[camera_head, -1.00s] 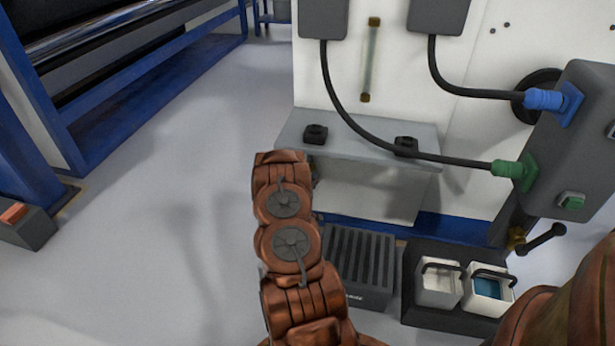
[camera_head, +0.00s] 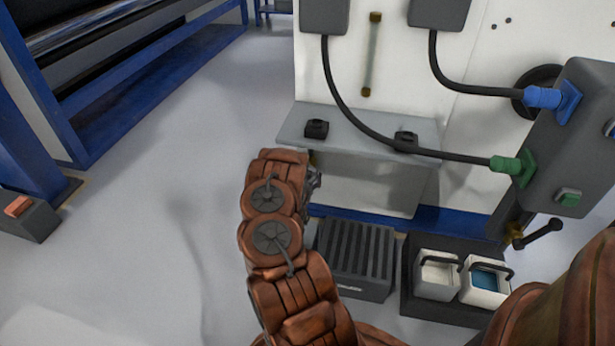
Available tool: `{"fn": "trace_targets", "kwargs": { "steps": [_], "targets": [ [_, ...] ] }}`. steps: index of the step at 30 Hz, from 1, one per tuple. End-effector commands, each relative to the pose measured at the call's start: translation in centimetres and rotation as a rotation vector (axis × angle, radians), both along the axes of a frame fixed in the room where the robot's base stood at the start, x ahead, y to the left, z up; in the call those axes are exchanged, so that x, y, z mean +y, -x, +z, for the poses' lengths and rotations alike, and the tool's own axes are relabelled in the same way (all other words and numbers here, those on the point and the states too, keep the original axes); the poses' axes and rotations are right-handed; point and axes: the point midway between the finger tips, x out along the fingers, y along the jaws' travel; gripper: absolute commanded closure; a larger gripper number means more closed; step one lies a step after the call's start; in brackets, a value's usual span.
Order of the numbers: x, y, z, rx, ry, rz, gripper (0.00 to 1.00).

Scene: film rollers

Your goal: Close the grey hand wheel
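I cannot make out a grey hand wheel for certain. A dark round rim (camera_head: 538,82) shows on the white panel, partly hidden behind the blue plug and the grey box; I cannot tell if it is a wheel. My copper-coloured arm rises in the lower middle, its end in front of the left end of the grey shelf. Only a small dark part of my gripper (camera_head: 314,182) seems to show at the arm's right side. Its fingers are hidden, and I see nothing held.
A grey shelf (camera_head: 370,140) with two black blocks juts from the white panel. A grey box (camera_head: 567,135) with blue and green plugs hangs at right, cables crossing to it. A ribbed dark box (camera_head: 356,250) and two small buckets (camera_head: 437,276) stand below.

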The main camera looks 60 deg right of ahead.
Motion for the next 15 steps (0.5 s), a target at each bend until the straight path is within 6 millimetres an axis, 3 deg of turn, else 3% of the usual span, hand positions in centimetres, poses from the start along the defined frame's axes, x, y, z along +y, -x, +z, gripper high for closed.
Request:
{"fn": "trace_targets", "kwargs": {
  "steps": [15],
  "targets": [
    [0.09, -0.24, -0.27, -0.455, -0.17, -0.001, 0.52]
  ]
}}
